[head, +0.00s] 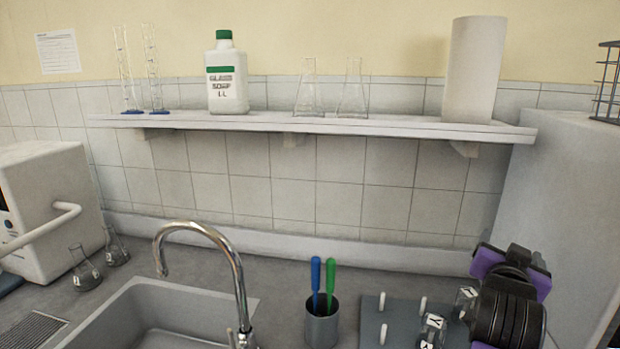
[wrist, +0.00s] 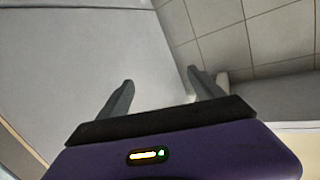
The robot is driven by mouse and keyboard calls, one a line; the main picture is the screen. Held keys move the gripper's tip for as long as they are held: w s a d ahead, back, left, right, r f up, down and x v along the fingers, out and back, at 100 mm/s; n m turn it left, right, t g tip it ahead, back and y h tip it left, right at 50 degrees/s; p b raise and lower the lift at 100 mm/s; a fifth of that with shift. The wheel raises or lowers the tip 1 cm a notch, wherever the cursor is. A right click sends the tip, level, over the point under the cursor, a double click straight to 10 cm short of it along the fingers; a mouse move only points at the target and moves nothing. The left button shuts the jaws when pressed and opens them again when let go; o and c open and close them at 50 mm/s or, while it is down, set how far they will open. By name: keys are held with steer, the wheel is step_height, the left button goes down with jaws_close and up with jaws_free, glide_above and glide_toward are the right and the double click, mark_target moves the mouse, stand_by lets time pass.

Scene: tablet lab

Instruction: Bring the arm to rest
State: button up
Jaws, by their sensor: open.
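My arm, black and purple, shows at the lower right of the head view, in front of the right end of the counter. Its fingertips cannot be made out there. In the wrist view my gripper (wrist: 160,88) has its two dark fingers spread apart with nothing between them. Beyond the fingers are a pale smooth surface and a tiled wall (wrist: 235,30).
A drying board (head: 370,325) with pegs and small glassware (head: 432,328) stands beside my arm. Left of it are a cup (head: 321,324) with two brushes, a tap (head: 235,270) and a sink (head: 150,300). A shelf (head: 390,128) carries bottles and flasks above. A white cabinet (head: 565,190) stands right.

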steer(key=s+a+f+n+t+y, duration=0.4)
steer(key=s+a+n+y, duration=0.15)
steer(key=s, duration=0.35)
steer(key=s+a+f+n+t+y, duration=0.4)
steer(key=s+a+n, duration=0.3)
steer(key=s, duration=0.3)
steer(key=s+a+f+m+g, duration=0.1)
steer(key=s+f, duration=0.3)
steer(key=s, duration=0.5)
steer(key=s+a+f+m+g, duration=0.1)
steer(key=s+a+f+g, duration=0.1)
steer(key=s, duration=0.8)
steer(key=s+a+f+m+g, duration=0.1)
steer(key=s+a+f+g, duration=0.1)
steer(key=s+f, duration=0.4)
steer(key=s+g+b, duration=0.1)
steer(key=s, duration=0.3)
steer(key=shift+a, duration=0.35)
